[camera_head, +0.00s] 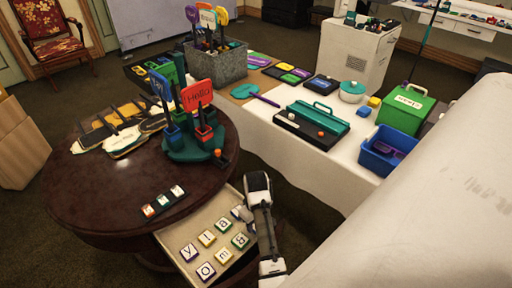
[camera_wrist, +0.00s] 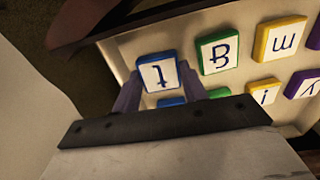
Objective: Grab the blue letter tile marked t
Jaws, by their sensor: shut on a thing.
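The blue letter tile (camera_wrist: 157,74) has a white face with a dark letter that looks like an upside-down t in the wrist view. My gripper (camera_wrist: 160,80) is shut on it, with one finger on its left side and one on its right. The tile appears over or in the pale open drawer (camera_wrist: 125,46); I cannot tell whether it is lifted. In the head view my gripper (camera_head: 243,212) is at the drawer's right end and mostly hides the held tile.
Other letter tiles lie close by, including a green one (camera_wrist: 217,51), a yellow one (camera_wrist: 279,39) and a purple one (camera_wrist: 303,84). The drawer sticks out under the round dark table (camera_head: 95,200). A white-covered table (camera_head: 290,160) stands behind my arm.

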